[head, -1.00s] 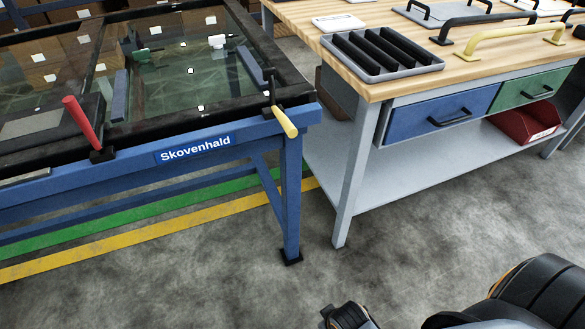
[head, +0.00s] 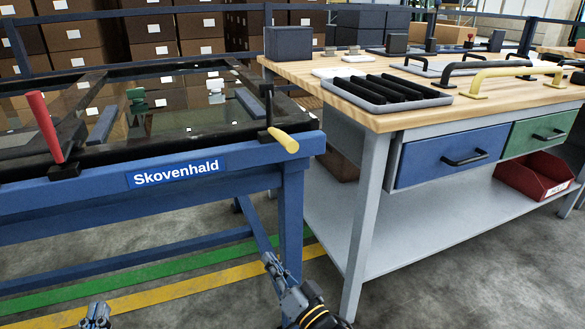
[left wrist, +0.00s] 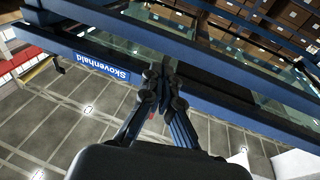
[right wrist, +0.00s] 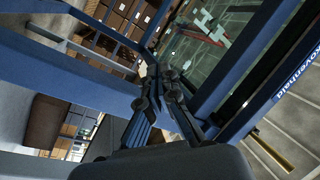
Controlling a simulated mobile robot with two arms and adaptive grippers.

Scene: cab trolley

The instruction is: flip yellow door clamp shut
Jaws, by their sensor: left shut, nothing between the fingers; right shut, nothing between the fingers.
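The yellow door clamp (head: 284,141) is at the right end of the blue trolley's front rail (head: 90,195). Its yellow handle sticks out forward and slightly down from a black mount, with a dark upright part behind it. My right gripper (head: 268,260) is shut and empty, below the rail and clear of the handle. My left gripper (head: 97,312) is shut and empty, low in front of the trolley, apart from the clamp. In the left wrist view my left gripper (left wrist: 162,68) shows in front of the rail. In the right wrist view my right gripper (right wrist: 155,70) shows near blue frame bars.
A red-handled clamp (head: 46,128) stands nearly upright further left on the same rail. A dark-framed glass door (head: 165,118) lies on the trolley. A workbench (head: 395,118) with drawers stands close on the right. A narrow gap separates trolley and bench. Floor in front is clear.

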